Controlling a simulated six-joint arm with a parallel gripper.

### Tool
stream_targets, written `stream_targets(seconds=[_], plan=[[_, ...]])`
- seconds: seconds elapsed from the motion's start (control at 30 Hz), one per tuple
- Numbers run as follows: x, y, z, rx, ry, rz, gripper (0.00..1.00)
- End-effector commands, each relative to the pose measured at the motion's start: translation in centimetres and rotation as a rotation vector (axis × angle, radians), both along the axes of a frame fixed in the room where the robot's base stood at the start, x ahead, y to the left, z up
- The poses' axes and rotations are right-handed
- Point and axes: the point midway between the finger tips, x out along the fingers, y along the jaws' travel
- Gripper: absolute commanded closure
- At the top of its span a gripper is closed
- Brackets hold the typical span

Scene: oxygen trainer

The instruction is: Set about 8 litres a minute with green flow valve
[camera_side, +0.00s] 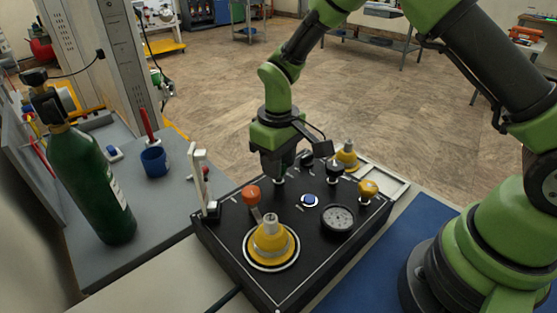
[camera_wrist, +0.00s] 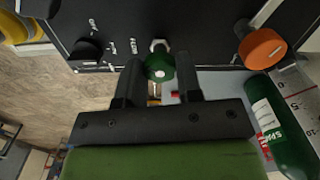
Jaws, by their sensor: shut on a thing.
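The green flow valve (camera_wrist: 160,66) is a small dark green knob on the black panel (camera_wrist: 205,25). In the wrist view it sits between the two fingers of my gripper (camera_wrist: 158,78), which is shut on it. In the side view my gripper (camera_side: 277,178) points down at the back of the panel and largely hides the valve. A clear flow tube with a white scale (camera_side: 198,180) stands at the panel's left edge; its reading is too small to tell. It shows in part at the right of the wrist view (camera_wrist: 300,105).
A green cylinder (camera_side: 100,185) and a blue cup (camera_side: 154,160) stand at left. A blue mat (camera_side: 370,265) lies at right.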

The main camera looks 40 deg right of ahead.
Motion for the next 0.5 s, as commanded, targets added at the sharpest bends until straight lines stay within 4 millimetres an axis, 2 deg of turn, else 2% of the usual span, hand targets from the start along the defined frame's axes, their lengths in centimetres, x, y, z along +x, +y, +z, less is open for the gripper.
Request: stream_targets(seconds=[0.3,0.33,0.4,0.43,0.5], plan=[[0.04,0.0,0.1,0.0,-0.002,0.0,0.91],[0.04,0.0,0.1,0.0,-0.002,0.0,0.63],[0.04,0.0,0.09,0.0,-0.002,0.0,0.46],[0.04,0.0,0.08,0.0,-0.002,0.0,0.42],[0.03,-0.01,0.07,0.0,-0.001,0.0,0.42]])
